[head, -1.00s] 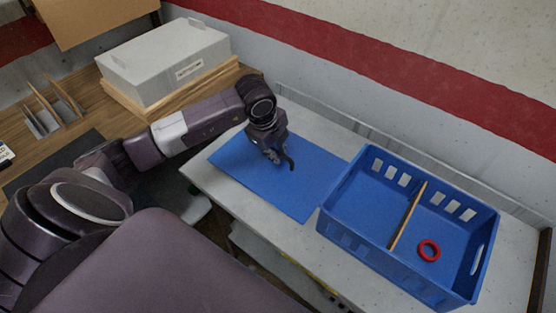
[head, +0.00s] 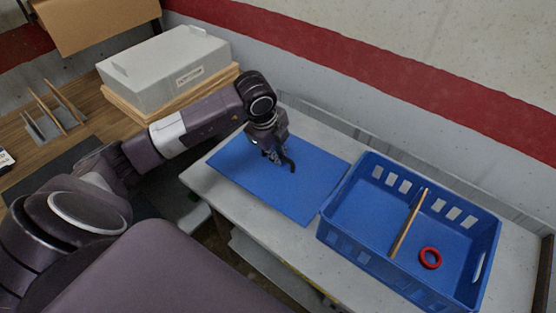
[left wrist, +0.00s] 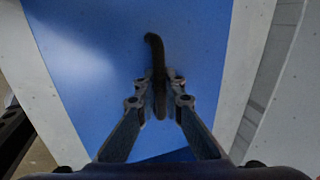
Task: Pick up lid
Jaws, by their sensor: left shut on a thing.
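A dark, thin, curved thing (head: 291,165) is at my left gripper (head: 274,156), over the blue mat (head: 310,190). In the left wrist view the thing (left wrist: 157,60) stands out beyond the fingertips, with its far end bent to the left. The left gripper (left wrist: 160,88) is shut on it, one finger on each side. I cannot tell whether this thing is the lid, nor whether it touches the mat. No other plain lid shows. My right gripper is not in view.
A blue crate (head: 340,235) stands right of the mat, with a wooden divider (head: 408,225) and a red ring (head: 430,257) inside. A grey box (head: 165,75) on a wooden base and a slotted rack (head: 53,112) are at the left. A wall runs behind.

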